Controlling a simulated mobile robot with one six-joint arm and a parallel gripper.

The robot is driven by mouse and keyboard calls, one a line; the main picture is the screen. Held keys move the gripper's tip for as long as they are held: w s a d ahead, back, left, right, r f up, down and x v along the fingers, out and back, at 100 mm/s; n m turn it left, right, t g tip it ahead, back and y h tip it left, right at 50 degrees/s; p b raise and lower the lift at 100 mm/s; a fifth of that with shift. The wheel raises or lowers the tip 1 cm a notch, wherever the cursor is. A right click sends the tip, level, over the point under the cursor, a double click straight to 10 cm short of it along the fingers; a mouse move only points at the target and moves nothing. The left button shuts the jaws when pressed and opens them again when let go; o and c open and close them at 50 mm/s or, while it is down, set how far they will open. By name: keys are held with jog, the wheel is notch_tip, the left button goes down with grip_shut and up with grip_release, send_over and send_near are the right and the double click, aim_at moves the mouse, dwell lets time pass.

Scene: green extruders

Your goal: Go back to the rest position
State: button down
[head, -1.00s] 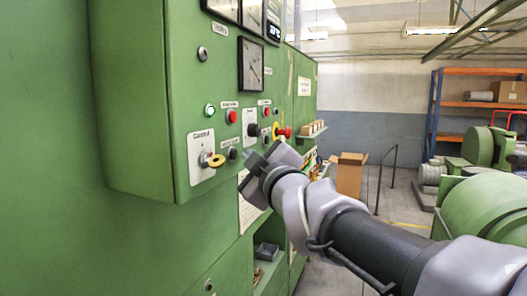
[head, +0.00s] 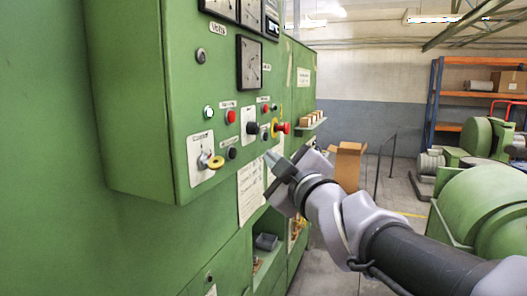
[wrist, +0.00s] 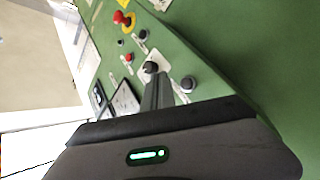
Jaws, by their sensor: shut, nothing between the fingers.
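My gripper (head: 271,158) is shut and empty. In the head view it is held in front of the green control panel (head: 130,100), below and right of a round black button (head: 232,153). A gap to the panel seems to show, but its depth is hard to judge. In the wrist view the closed fingers (wrist: 157,88) point at the panel, and their tips overlap a black knob (wrist: 150,67) in the picture. I cannot tell contact from that view alone. My arm reaches in from the lower right.
A shelf with small boxes (head: 313,119) juts out behind. Green machines (head: 485,215) stand at right. A cardboard box (head: 347,163) stands beyond my arm.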

dwell(0.3)
jog(key=s+d+f+m+g+h+b, duration=0.2)
jog(key=s+d+f+m+b, duration=0.2)
jog(key=f+b, duration=0.55)
jog(key=s+d+f+m+g+h+b, duration=0.1)
jog(key=s+d+f+m+h+b, duration=0.3)
jog(key=f, duration=1)
jog(key=s+d+f+m+g+h+b, duration=0.1)
jog(key=s+d+f+m+g+b, duration=0.25)
jog(key=f+b, duration=0.65)
jog(key=s+f+m+g+b, duration=0.1)
jog(key=s+f+b, duration=0.3)
jog(key=f, duration=0.5)
jog(key=s+f+m+g+y+b, duration=0.1)
jog(key=s+f+m+g+b, duration=0.1)
jog(key=s+f, duration=0.6)
jog(key=s+f+m+g+b, duration=0.2)
jog(key=s+f+m+b, duration=0.2)
jog(key=f, duration=0.8)
jog(key=shift+s+a+b, duration=0.35)
jog(key=shift+s+b, duration=0.5)
jog(key=shift+s, duration=0.1)
jog(key=shift+m, duration=0.25)
